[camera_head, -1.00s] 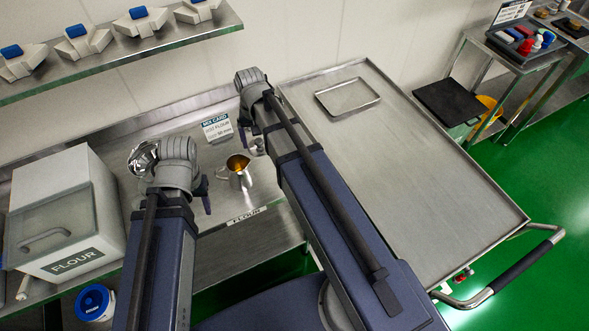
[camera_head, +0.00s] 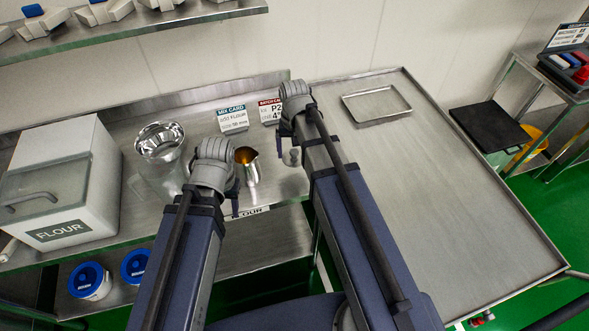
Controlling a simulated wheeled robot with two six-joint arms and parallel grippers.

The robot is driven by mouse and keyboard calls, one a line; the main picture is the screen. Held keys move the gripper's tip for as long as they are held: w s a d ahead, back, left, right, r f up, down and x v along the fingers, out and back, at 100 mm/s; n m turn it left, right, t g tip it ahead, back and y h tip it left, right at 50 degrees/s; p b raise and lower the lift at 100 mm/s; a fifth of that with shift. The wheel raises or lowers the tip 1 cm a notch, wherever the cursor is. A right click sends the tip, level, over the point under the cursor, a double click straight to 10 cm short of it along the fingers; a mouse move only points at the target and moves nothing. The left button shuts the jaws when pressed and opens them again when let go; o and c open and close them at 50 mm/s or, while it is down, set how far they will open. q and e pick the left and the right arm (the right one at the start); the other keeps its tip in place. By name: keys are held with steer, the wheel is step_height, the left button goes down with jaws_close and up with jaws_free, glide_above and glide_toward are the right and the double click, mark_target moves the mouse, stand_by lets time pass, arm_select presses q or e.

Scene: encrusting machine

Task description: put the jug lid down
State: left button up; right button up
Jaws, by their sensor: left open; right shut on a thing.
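A clear jug (camera_head: 150,185) with a shiny metal bowl-like top (camera_head: 160,141) stands on the steel bench, left of my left gripper. A small metal pitcher (camera_head: 251,174) with amber contents stands between my two grippers. My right gripper (camera_head: 289,158) is shut on a small grey piece (camera_head: 293,158), which I take for the jug lid. It is right of the pitcher, near the bench's right end; most of it is hidden by the gripper, and I cannot tell whether it touches the bench. My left gripper (camera_head: 233,197) is open, just in front of and left of the pitcher.
A flour bin (camera_head: 60,190) fills the bench's left. A mix card (camera_head: 232,118) and a batch card (camera_head: 271,110) stand at the back. Blue-lidded tubs (camera_head: 90,280) sit below. A steel table (camera_head: 440,190) at right is mostly bare, with a small tray (camera_head: 376,104).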

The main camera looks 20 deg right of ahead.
mark_target(294, 158)
steer(key=shift+f+b, duration=2.35)
steer(key=shift+f, duration=0.6)
steer(key=shift+f, duration=0.15)
steer(key=o, duration=0.9)
steer(key=shift+o, duration=0.5)
